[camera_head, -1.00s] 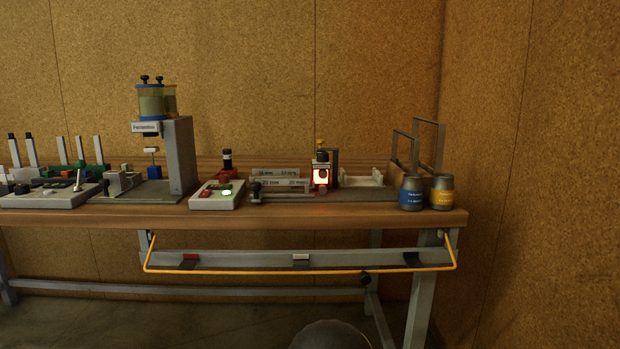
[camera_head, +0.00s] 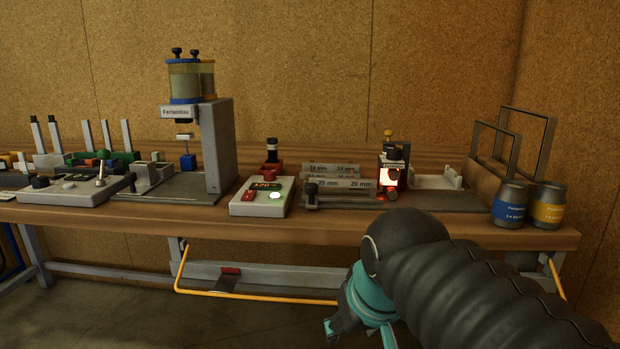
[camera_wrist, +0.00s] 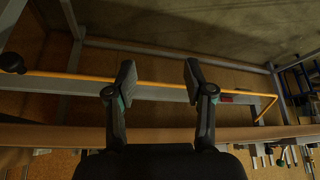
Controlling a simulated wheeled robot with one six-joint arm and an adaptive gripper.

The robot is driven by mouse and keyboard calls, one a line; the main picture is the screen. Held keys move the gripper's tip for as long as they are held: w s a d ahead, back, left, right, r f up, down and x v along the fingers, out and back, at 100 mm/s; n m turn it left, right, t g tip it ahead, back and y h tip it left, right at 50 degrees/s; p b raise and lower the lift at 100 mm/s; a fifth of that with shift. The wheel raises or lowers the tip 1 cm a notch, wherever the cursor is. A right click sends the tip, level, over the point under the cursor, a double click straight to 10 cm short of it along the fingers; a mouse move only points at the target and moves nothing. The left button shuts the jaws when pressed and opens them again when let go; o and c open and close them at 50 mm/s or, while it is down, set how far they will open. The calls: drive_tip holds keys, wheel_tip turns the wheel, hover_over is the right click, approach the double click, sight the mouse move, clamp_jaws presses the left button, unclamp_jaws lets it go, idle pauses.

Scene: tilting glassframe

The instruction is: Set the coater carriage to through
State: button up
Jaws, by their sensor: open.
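No label I can read names the coater carriage. A small upright block with a glowing window and dark top (camera_head: 391,172) stands on the long grey base (camera_head: 345,200) at the bench's right; it may be the carriage, but I cannot tell. Its position marks are too small to read. My gripper (camera_wrist: 158,78) is open and empty in the wrist view, its two fingers apart and the yellow bar (camera_wrist: 150,84) showing between and behind them. In the head view, my gripper (camera_head: 345,318) hangs at bench-front height or lower, partly cut off and apart from the block.
A labelled dispenser column (camera_head: 218,150) stands left of a control box (camera_head: 262,197) with a green light. Blue (camera_head: 510,203) and yellow (camera_head: 548,206) labelled jars stand at the right end, before two upright frames (camera_head: 525,140). A yellow bar (camera_head: 260,297) runs along the bench front.

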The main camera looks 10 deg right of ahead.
drive_tip(key=g, duration=0.1)
approach(312, 185)
drive_tip(key=shift+n, duration=0.4)
drive_tip(key=b+x, duration=0.3)
drive_tip(key=x, duration=0.6)
drive_tip(key=shift+w, duration=0.15)
drive_tip(key=shift+c, duration=0.3)
clamp_jaws()
